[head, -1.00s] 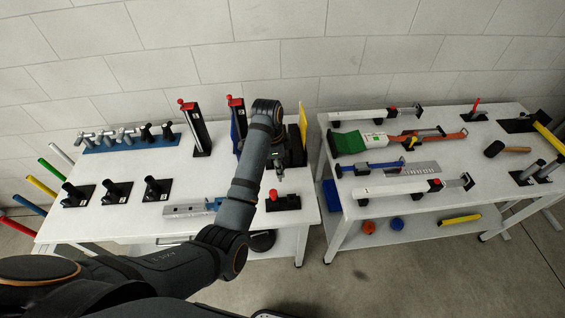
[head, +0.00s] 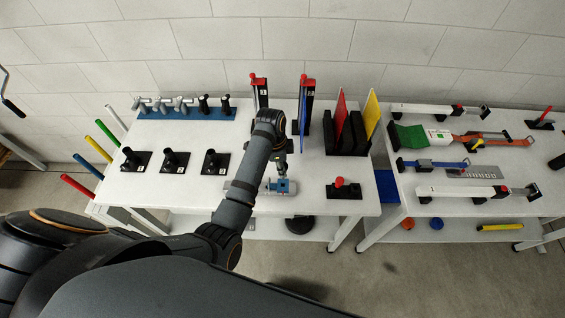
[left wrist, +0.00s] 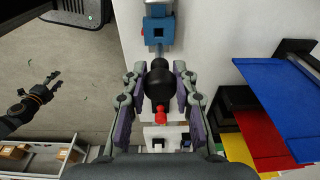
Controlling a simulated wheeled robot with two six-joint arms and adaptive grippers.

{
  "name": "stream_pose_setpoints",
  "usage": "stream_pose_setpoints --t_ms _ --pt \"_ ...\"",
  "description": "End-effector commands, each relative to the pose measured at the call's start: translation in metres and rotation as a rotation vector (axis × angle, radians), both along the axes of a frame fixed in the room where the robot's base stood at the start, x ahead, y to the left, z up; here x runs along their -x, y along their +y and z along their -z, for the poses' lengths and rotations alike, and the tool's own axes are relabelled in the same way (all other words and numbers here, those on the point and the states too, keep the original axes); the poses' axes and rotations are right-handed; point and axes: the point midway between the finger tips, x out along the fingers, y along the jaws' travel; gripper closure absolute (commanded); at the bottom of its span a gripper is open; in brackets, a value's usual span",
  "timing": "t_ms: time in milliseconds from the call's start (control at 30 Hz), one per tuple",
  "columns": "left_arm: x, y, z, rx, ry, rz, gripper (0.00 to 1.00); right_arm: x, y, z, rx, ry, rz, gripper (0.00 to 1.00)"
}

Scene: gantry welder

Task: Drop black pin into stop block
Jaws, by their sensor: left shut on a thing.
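My left gripper (head: 281,166) is low over the white table, just behind the blue block (head: 283,186). The block sits on a grey, ruler-like strip (head: 244,186) and also shows at the top of the left wrist view (left wrist: 158,32). In that view my left gripper (left wrist: 158,102) is shut on a black pin (left wrist: 157,88) with a rounded body. My right gripper (left wrist: 51,80) is small at the left.
A black block with a red knob (head: 342,191) stands right of the blue block. Coloured plates in a black rack (head: 347,135) stand behind it. Three black stands (head: 172,161) and a blue rack (head: 186,113) are to the left. A second table (head: 480,170) holds tools.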

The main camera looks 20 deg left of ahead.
Motion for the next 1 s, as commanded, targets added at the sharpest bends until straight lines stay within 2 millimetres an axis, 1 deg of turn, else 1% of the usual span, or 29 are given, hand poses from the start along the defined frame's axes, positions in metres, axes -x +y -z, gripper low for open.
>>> stream_pose_setpoints --t_ms 133,233,467,633,1000 --pt "0.000 0.000 0.015 0.000 0.002 0.000 1.00 0.000 0.016 0.001 -0.020 -0.001 0.006 0.56" --pt "0.000 0.000 0.023 0.000 0.001 0.000 1.00 0.000 0.021 0.002 -0.026 -0.001 0.008 0.56" --pt "0.000 0.000 0.031 0.000 -0.001 0.000 1.00 -0.001 0.014 0.001 -0.018 -0.002 0.005 0.56" --pt "0.000 0.000 0.032 0.000 0.000 0.000 1.00 -0.001 0.010 0.001 -0.012 -0.002 0.004 0.56" --pt "0.000 0.000 0.032 0.000 0.000 0.000 1.00 -0.001 0.010 0.001 -0.012 -0.002 0.004 0.56"
